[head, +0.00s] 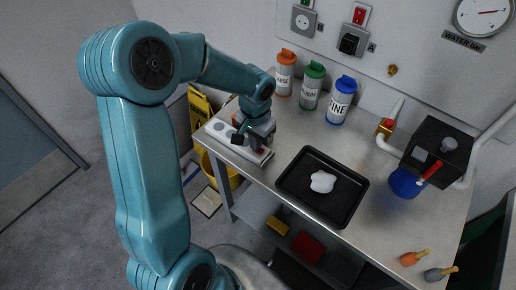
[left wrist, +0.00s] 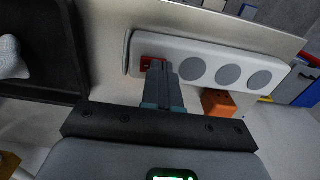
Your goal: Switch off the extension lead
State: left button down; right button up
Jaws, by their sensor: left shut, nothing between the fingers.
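The extension lead is a white bar with round grey sockets; it lies along the left edge of the bench in the head view (head: 217,131) and crosses the top of the left wrist view (left wrist: 205,48). Its red switch (left wrist: 147,63) sits at one end. My left gripper (head: 258,148) is shut and empty over that end. In the left wrist view its fingertips (left wrist: 158,66) are right at the switch and cover part of it. I cannot tell whether they touch it or which way the switch is tipped. My right gripper is not in view.
A black tray (head: 286,183) with a white lump (head: 322,181) lies right of the lead. An orange block (left wrist: 217,102) is beside the lead. Orange (head: 285,74), green (head: 312,86) and blue-capped bottles (head: 341,101) stand behind. A black box (head: 437,142) is at right.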

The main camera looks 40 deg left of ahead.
pick_arm(q)
jog(key=shift+r+p, duration=0.7)
notch_tip(320, 180, up, 6)
jog(key=p, duration=0.4)
jog(key=shift+f, duration=0.2)
jog(key=shift+f, duration=0.1)
